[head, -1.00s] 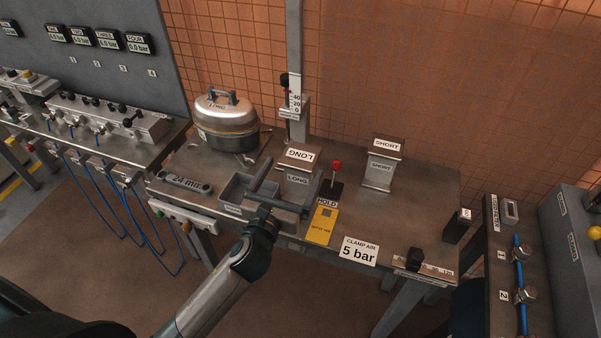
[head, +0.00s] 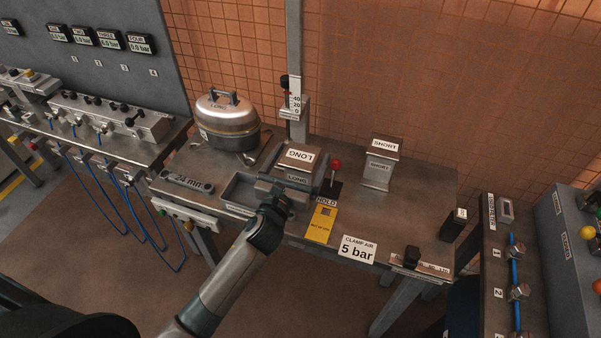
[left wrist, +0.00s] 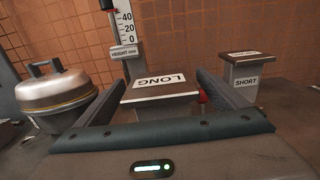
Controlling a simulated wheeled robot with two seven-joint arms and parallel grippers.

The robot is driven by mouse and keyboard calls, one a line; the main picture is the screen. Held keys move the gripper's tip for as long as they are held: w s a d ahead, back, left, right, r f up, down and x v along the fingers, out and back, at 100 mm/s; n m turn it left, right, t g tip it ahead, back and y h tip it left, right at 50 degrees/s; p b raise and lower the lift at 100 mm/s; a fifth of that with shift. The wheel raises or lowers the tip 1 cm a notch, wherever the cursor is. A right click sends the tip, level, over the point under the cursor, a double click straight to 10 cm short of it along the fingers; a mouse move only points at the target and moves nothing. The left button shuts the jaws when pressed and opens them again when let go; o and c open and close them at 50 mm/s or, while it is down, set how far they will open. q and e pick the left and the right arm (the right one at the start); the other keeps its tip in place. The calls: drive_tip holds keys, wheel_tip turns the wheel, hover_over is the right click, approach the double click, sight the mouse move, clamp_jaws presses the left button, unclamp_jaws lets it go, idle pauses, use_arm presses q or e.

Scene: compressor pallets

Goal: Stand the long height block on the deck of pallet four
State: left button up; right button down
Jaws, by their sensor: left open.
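The long height block (head: 299,156), labelled LONG on its top and front, stands upright on the metal bench. In the left wrist view the long block (left wrist: 160,88) rises between the two jaws. My left gripper (head: 283,184) is open, with its fingers reaching toward the block on either side; I cannot tell whether they touch it. The lower part of the block is hidden behind the gripper. My right gripper is not in view. Neither view shows a pallet deck that I can make out as pallet four; the wall displays include one labelled four (head: 139,43).
The short block (head: 378,172) stands to the right. A red-knobbed lever (head: 335,166) rises close to the long block's right side. A lidded pot (head: 227,122), a grey tray (head: 236,191) and a height gauge (head: 294,105) are nearby. The bench's right part is mostly clear.

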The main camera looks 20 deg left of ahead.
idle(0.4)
use_arm(q)
drive_tip(key=c, duration=2.2)
drive_tip(key=shift+o, duration=0.2)
drive_tip(key=shift+w+r, duration=0.1)
drive_tip(key=shift+r, duration=0.1)
